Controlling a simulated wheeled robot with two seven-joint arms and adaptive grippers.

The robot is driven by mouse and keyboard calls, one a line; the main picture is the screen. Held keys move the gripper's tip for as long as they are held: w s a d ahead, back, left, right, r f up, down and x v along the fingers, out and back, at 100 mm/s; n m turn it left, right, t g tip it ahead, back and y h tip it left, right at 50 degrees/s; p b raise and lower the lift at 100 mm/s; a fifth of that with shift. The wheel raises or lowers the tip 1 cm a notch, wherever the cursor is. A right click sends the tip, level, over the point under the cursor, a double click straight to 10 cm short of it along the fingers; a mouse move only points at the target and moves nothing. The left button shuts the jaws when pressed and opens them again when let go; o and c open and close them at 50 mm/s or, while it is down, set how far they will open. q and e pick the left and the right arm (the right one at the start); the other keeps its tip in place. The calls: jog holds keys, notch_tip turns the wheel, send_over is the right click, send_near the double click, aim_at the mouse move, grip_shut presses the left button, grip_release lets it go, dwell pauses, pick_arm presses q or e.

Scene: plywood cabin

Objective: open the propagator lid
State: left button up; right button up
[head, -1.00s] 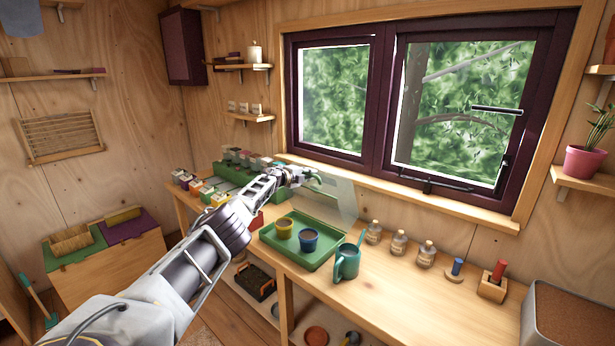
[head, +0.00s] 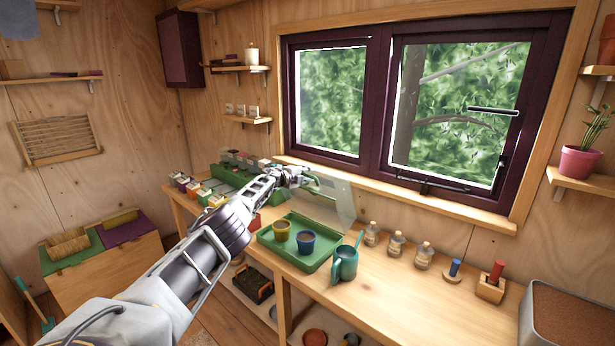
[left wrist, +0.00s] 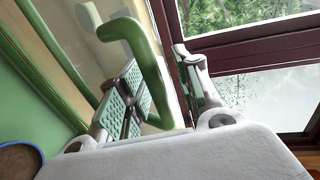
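The propagator is a green tray (head: 270,240) on the bench, with a yellow pot (head: 281,231) and a blue pot (head: 305,243) in it. Its clear lid (head: 338,203) stands raised, steeply tilted, along the tray's back edge by the window. The lid's green handle (left wrist: 150,70) shows large in the left wrist view. My left gripper (head: 303,178) is at the lid's upper left. In the left wrist view its fingers (left wrist: 163,95) are apart, with part of the handle between them; a gap shows on the right side. My right gripper is out of view.
Several small bottles (head: 397,245) line the wall side of the bench. Seed boxes (head: 213,198) lie left of my arm. The window (head: 400,110) is right behind the lid.

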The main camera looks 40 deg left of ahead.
pick_arm(q)
jog(key=shift+s+a+f, duration=0.2)
jog(key=shift+s+a, duration=0.1)
jog(key=shift+a, duration=0.1)
jog(key=shift+s+a+r, duration=0.1)
jog(key=shift+s+a, duration=0.05)
jog(key=shift+s, duration=0.15)
jog(key=shift+s+r, duration=0.15)
jog(key=shift+s, duration=0.35)
jog(key=shift+s+d+r, duration=0.15)
jog(key=shift+s+d, duration=0.1)
jog(key=shift+s, duration=0.2)
jog(key=shift+v, duration=1.6)
jog(key=shift+d+v, duration=0.1)
jog(key=shift+v, duration=1.3)
jog(key=shift+d+v, duration=0.15)
jog(key=shift+v, duration=1.25)
